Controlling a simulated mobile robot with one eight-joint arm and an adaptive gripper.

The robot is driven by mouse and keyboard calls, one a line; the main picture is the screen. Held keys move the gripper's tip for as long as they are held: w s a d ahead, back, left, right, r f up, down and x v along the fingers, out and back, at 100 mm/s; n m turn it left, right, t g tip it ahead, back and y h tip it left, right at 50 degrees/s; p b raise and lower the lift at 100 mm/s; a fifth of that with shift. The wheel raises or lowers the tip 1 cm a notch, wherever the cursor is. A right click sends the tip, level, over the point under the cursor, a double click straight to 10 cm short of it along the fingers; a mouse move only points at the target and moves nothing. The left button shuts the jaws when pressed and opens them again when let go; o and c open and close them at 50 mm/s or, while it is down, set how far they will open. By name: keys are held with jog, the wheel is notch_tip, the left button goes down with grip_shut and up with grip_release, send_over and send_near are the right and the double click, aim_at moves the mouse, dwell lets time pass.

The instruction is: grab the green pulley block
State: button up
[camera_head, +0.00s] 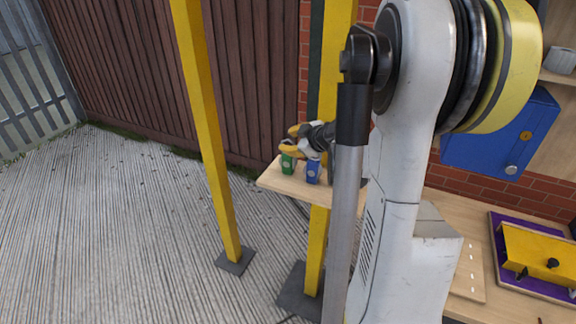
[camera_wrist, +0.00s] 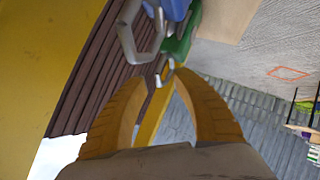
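The green pulley block (camera_head: 287,165) stands near the left end of a wooden shelf board (camera_head: 275,183), with a blue pulley block (camera_head: 312,173) beside it on the right. My gripper (camera_head: 294,138) has yellow fingers and is just above the green block. In the wrist view my gripper (camera_wrist: 162,75) is open, its curved fingertips apart. The green block (camera_wrist: 180,42) lies just beyond the tips, and its small metal ring (camera_wrist: 165,71) shows in the gap between them. Whether a finger touches the ring is unclear. The blue block (camera_wrist: 174,8) is partly cut off by the frame edge; a larger metal shackle (camera_wrist: 138,30) is close beside it.
Yellow posts (camera_head: 208,130) stand left of and behind the shelf (camera_head: 326,80). A workbench (camera_head: 490,250) with a yellow box (camera_head: 540,258) is at the right. A blue cabinet (camera_head: 500,140) hangs on the brick wall. The concrete floor at left is clear.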

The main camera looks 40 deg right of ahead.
jog(key=shift+w+f, duration=0.25)
jog(key=shift+w, duration=0.2)
jog(key=shift+r, duration=0.1)
grip_shut()
jog(key=shift+s, duration=0.1)
